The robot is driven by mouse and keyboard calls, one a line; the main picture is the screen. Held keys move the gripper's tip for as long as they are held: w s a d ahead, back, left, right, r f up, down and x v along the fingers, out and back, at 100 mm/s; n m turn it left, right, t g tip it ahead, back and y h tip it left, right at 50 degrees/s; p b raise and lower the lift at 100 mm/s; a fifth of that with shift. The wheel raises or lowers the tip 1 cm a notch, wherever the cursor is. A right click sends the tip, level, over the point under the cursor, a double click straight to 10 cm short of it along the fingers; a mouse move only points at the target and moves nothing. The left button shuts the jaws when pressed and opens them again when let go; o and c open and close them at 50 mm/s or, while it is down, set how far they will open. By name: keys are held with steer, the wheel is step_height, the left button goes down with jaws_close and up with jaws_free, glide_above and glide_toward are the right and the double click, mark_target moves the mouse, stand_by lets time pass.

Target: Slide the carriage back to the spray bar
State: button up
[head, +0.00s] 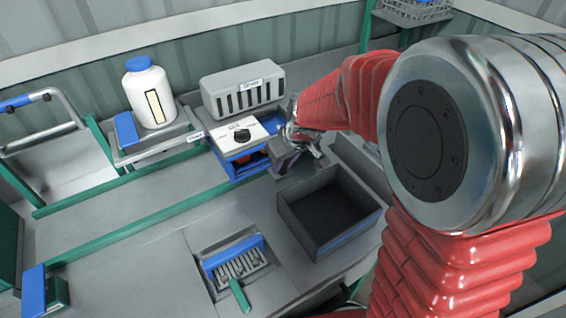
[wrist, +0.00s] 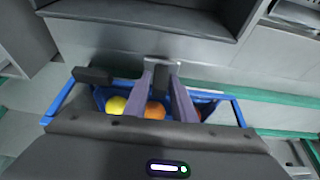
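A blue tray, which looks like the carriage (wrist: 228,108), holds yellow, orange and red tomatoes in the wrist view. In the head view the blue carriage (head: 236,173) shows partly under a white-topped unit with a black knob (head: 240,134). My gripper (head: 290,160) is at its right end. In the wrist view my gripper's fingers (wrist: 163,68) reach over the tray, close together near a grey post and a dark bar (wrist: 95,75). Whether they grip either is unclear. A bent metal tube with blue sleeves, possibly the spray bar (head: 47,95), stands far left.
Green rails (head: 150,212) run along the bench. A slotted grey box (head: 243,90) and a white blue-capped jug (head: 150,95) stand behind. A dark open bin (head: 355,238) is close to my gripper, with a slotted holder (head: 237,260) in front. The left bench between the rails looks clear.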

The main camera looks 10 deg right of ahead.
jaws_close()
stand_by(0.4)
